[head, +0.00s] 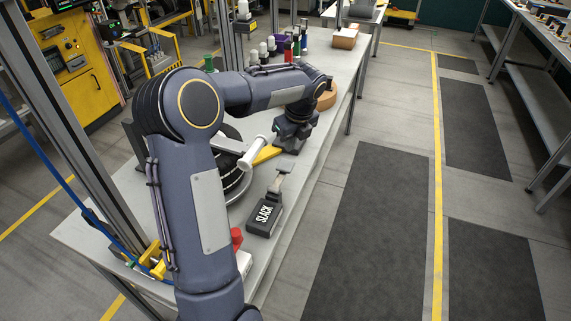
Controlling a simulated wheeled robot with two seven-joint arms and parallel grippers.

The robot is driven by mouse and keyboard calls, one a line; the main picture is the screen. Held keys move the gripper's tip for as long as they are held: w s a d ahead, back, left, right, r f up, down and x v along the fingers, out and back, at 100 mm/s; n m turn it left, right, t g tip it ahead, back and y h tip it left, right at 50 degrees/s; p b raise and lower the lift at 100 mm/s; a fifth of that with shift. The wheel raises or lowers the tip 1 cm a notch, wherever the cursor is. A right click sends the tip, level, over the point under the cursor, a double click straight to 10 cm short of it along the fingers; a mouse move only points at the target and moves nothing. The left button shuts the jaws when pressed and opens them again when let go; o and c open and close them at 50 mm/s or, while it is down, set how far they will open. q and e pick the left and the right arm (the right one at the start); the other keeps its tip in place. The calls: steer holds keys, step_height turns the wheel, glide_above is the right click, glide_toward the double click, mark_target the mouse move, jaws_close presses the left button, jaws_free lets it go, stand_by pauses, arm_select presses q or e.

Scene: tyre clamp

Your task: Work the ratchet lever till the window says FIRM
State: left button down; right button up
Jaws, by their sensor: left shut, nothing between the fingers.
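The black readout box (265,214) lies on the bench, and its window says SLACK. Above it in the picture is a pale bar with a thick white cylindrical grip (252,153), which looks like the ratchet lever. A yellow bar (267,154) shows just behind the grip. The dark tyre (236,180) is largely hidden behind my left arm. My left gripper (287,150) points down near the yellow bar's outer end, to the right of the white grip. It is shut and empty; whether it touches the yellow bar is unclear. My right gripper is out of view.
The grey bench (306,185) runs away toward the back, with several bottles (288,48) and a cardboard box (344,38) at its far part. A round tan object (327,97) sits beyond my gripper. A red knob (236,238) is partly behind my arm. A metal post stands at left.

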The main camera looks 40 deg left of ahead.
mark_target(285, 164)
arm_select(q)
steer(key=shift+a+f, duration=0.1)
steer(key=shift+f, duration=0.05)
steer(key=b+x, duration=0.6)
steer(key=x, duration=0.1)
stand_by(0.4)
steer(key=shift+b, duration=0.3)
